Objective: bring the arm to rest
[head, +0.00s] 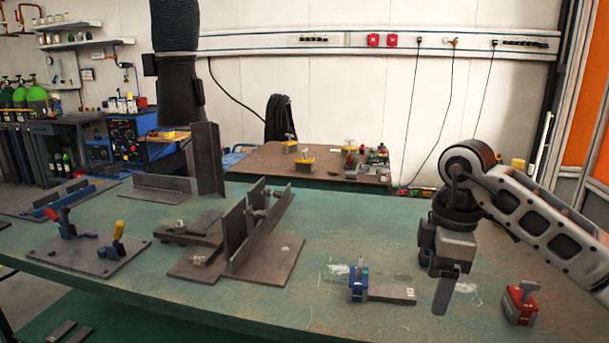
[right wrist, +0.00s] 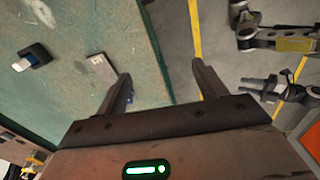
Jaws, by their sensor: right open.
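My right arm enters from the right in the head view, bent over the right part of the green table (head: 330,235). Its gripper (head: 443,292) points down above the table, holding nothing, right of a flat metal bar (head: 392,292). In the right wrist view the two fingers (right wrist: 162,88) stand wide apart with nothing between them, over the table's edge and the floor. My left gripper does not show in the head view.
A blue block (head: 358,284) stands by the bar. A red block (head: 520,302) stands right of my gripper. Steel plates with uprights (head: 237,245) fill the table's middle, and a plate with toggle clamps (head: 88,252) lies left. A brown table (head: 320,172) stands behind.

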